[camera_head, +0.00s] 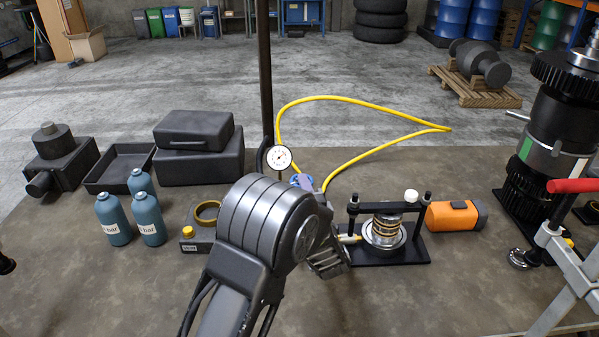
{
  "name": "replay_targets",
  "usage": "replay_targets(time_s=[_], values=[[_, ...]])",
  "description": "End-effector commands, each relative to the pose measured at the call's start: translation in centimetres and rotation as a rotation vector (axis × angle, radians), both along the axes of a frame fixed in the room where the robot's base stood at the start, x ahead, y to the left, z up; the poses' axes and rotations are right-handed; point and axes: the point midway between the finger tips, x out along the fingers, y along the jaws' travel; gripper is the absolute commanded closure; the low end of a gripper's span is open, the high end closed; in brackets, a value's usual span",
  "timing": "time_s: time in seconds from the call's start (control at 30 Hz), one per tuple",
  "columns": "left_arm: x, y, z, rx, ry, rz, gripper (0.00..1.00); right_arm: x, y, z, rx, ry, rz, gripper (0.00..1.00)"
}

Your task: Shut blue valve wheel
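The blue valve wheel (301,181) shows as a small blue patch just below the round white pressure gauge (279,158), at the foot of the dark upright post. My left wrist hides most of its surroundings. My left gripper (327,240) is on the right side of that wrist, close to the wheel in the picture. Its fingers are mostly hidden or foreshortened, so I cannot tell whether they are open or touch the wheel. My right gripper is not in view.
A black press fixture (405,255) with a spring stack and an orange lamp (455,215) stand to the right. Blue bottles (114,220) and black cases (197,165) stand left. A red-handled frame (574,186) is far right.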

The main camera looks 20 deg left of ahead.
Motion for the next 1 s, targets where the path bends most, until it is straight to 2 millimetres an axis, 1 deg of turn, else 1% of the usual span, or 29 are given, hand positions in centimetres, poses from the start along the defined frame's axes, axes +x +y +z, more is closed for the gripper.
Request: replay_targets(time_s=[0.03, 0.1, 0.2, 0.3, 0.43, 0.67, 0.93, 1.0], values=[[0.8, 0.8, 0.2, 0.001, 0.001, 0.004, 0.79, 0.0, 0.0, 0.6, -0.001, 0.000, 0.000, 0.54], [1.9, 1.5, 0.2, 0.001, 0.000, 0.003, 0.79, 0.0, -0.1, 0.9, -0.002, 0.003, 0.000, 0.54], [3.1, 2.4, 0.2, 0.000, 0.000, 0.002, 0.79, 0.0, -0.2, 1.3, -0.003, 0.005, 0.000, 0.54], [3.9, 2.9, 0.1, 0.000, 0.001, 0.001, 0.79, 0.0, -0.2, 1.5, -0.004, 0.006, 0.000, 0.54], [4.4, 3.2, 0.0, 0.000, 0.000, -0.001, 0.79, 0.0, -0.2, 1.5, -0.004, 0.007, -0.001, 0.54], [4.4, 3.2, 0.0, 0.000, 0.000, -0.001, 0.79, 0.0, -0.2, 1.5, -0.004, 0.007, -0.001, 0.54], [4.4, 3.2, 0.0, -0.001, -0.001, 0.000, 1.00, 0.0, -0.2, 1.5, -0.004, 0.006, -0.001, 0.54], [4.4, 3.2, 0.0, 0.000, 0.000, 0.000, 1.00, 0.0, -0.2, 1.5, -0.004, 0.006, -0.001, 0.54]])
